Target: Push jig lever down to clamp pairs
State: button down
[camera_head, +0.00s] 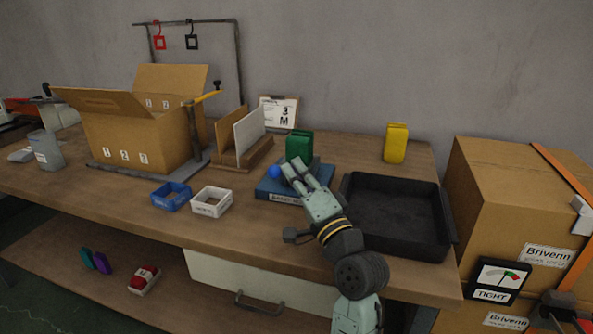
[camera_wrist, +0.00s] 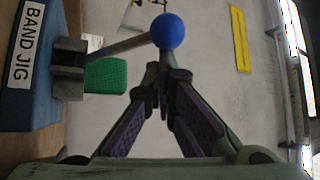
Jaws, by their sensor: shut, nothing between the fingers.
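The band jig (camera_head: 282,191) is a blue block on the table, left of the black tray. Its label and base (camera_wrist: 35,70) fill the left of the wrist view. The jig lever (camera_wrist: 118,48) is a grey bar running from a metal bracket to a blue ball knob (camera_wrist: 169,31), which also shows in the head view (camera_head: 274,172). A green folded pair (camera_head: 299,146) stands at the jig; part of it shows in the wrist view (camera_wrist: 106,75). My gripper (camera_head: 289,172) is shut and empty, its fingertips (camera_wrist: 167,68) close by the knob. I cannot tell whether they touch it.
A black tray (camera_head: 398,252) lies right of my gripper. A yellow pair (camera_head: 396,143) stands behind it. Blue (camera_head: 171,196) and white (camera_head: 211,202) small bins and an upright divider rack (camera_head: 238,160) are to the left. An open carton (camera_head: 125,138) stands farther left.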

jog(key=shift+a, duration=0.1)
jog(key=v, duration=1.2)
jog(key=shift+f, duration=0.1)
